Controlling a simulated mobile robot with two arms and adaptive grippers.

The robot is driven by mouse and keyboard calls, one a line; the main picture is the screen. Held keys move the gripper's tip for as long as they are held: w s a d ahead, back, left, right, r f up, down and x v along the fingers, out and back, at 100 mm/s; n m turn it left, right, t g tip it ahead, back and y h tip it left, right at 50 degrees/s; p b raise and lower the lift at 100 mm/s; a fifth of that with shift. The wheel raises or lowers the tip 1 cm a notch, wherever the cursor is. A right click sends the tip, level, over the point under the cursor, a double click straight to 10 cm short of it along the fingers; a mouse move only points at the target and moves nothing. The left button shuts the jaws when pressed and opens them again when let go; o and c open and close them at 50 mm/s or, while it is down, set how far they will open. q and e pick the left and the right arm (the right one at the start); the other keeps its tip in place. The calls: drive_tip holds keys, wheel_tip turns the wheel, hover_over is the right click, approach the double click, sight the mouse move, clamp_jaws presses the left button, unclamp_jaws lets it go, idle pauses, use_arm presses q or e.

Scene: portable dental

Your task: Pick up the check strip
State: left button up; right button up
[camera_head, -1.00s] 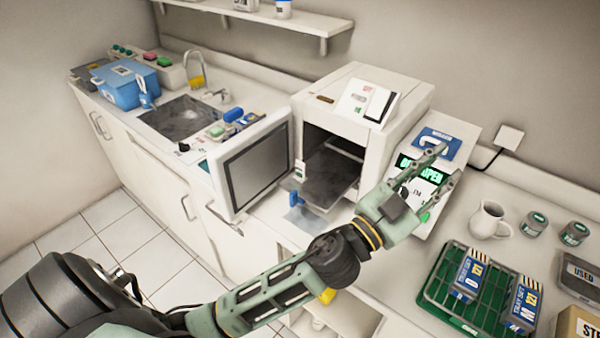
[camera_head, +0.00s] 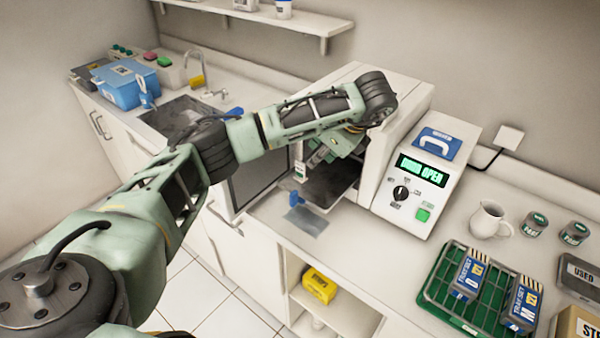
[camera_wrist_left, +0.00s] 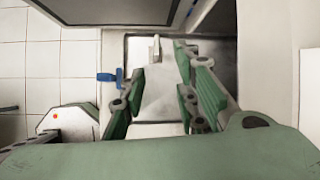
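I cannot pick out the check strip for certain. A small pale upright piece with a marking (camera_head: 300,171) stands at the left of the sterilizer's opening in the head view. A small white upright piece (camera_wrist_left: 155,49) shows beyond my fingers in the left wrist view; I cannot tell if it is the same thing. My left gripper (camera_head: 318,156) hangs at the open front of the sterilizer, partly hidden under its own wrist. In the left wrist view my gripper's fingers (camera_wrist_left: 160,68) are apart with nothing clearly held. My right gripper is out of view.
The sterilizer (camera_head: 408,120) has its door (camera_head: 258,182) swung open at left and a dark tray (camera_head: 328,184) inside. A blue handle (camera_head: 297,197) and a greyish flat piece (camera_head: 306,221) are in front. A green rack (camera_head: 436,290) stands at right. The counter between is clear.

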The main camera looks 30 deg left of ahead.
sight(303, 163)
use_arm(q)
drive_tip(key=a+f+p, duration=0.4)
drive_tip(key=shift+a+f, duration=0.55)
drive_tip(key=shift+f, duration=0.15)
drive_tip(key=shift+w+f, duration=0.15)
drive_tip(key=shift+f, duration=0.1)
clamp_jaws()
